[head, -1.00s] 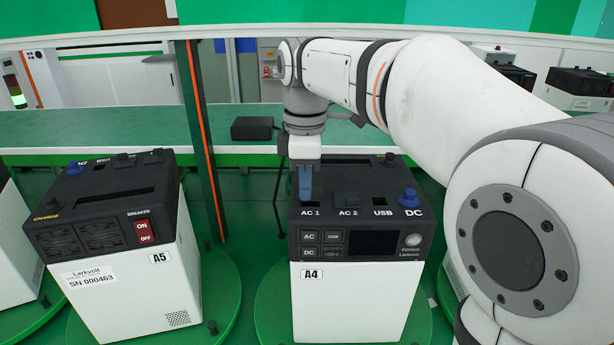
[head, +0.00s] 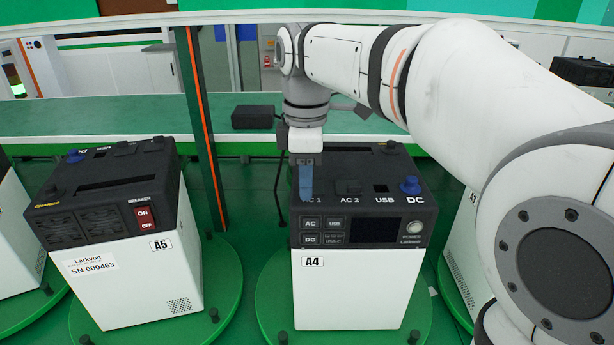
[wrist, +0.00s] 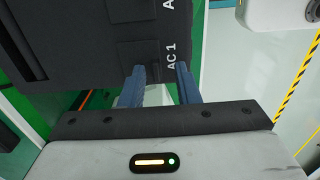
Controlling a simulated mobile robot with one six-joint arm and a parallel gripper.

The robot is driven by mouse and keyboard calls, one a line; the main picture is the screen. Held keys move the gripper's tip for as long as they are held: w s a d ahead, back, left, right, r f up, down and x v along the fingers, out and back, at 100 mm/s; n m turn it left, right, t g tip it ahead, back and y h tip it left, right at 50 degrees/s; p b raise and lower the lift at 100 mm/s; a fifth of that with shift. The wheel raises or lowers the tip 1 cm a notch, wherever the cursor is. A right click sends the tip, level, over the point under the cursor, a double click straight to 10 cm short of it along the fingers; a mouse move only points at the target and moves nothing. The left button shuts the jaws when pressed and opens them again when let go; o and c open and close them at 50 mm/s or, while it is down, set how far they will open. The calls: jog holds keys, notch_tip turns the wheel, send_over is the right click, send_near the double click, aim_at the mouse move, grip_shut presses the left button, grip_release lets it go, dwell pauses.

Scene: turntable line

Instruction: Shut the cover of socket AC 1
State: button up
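The black-topped power station A4 (head: 350,290) has the label AC 1 (head: 313,201) at the left of its top front edge. My gripper (head: 306,196) is over that label, blue fingers pointing down, and hides part of it. In the wrist view my gripper's two blue fingers (wrist: 160,75) stand apart with nothing seen between them. The AC 1 socket area (wrist: 138,58) shows there as a dark square outline beside the label; I cannot tell how its cover stands. In the head view the gripper hides this socket.
AC 2 (head: 350,187), a USB port (head: 380,187) and a blue DC knob (head: 410,185) lie to the right on the same top. Station A5 (head: 135,285) stands to the left, with a dark post (head: 200,130) between. A green bench (head: 180,126) runs behind.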

notch_tip(320, 180, up, 8)
jog(key=shift+f, duration=0.15)
dwell(0.3)
